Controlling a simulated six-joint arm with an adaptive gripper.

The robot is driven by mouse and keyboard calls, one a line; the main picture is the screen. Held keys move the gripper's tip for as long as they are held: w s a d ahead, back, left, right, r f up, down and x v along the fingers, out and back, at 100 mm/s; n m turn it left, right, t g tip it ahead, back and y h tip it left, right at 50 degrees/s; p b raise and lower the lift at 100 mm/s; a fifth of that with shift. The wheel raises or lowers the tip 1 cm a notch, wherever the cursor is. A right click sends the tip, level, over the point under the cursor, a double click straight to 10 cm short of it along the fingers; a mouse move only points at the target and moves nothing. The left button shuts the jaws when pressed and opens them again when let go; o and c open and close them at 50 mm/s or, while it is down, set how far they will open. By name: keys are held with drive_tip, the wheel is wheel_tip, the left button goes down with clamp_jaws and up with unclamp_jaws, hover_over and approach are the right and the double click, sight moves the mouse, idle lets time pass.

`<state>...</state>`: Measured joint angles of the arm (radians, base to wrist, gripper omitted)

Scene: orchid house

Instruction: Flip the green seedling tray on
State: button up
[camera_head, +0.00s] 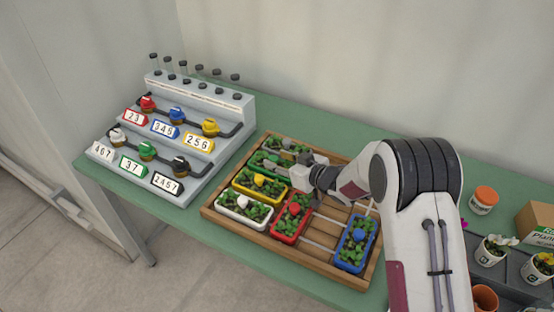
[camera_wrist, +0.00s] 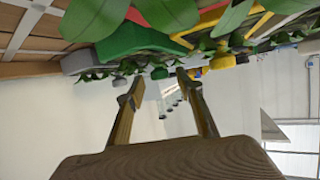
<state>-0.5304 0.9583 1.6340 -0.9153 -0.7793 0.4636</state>
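The green seedling tray (camera_head: 262,160) is at the far left part of a wooden slatted rack, behind the yellow tray. It holds leafy seedlings, and my gripper partly covers its right side. My gripper (camera_head: 290,157) is low over the tray's right end; I cannot tell from this view whether it touches. In the wrist view my gripper (camera_wrist: 157,84) has its two fingers apart, with nothing clearly held between them. The green tray (camera_wrist: 135,40) shows at the top of that view, beyond the fingertips, with leaves around it.
Yellow (camera_head: 236,185), white (camera_head: 232,214), red (camera_head: 288,238) and blue (camera_head: 347,266) trays share the wooden rack (camera_head: 207,213). A grey stepped panel (camera_head: 178,190) with coloured valves and number labels, including a green valve (camera_head: 147,150), stands left. Pots and a cardboard box (camera_head: 537,218) are right.

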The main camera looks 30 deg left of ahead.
drive_tip(key=shift+w+a+f, duration=0.15)
drive_tip(key=shift+a+f, duration=0.05)
drive_tip(key=shift+a, duration=0.35)
clamp_jaws()
drive_tip(key=d, duration=0.9)
drive_tip(key=shift+d, duration=0.1)
unclamp_jaws()
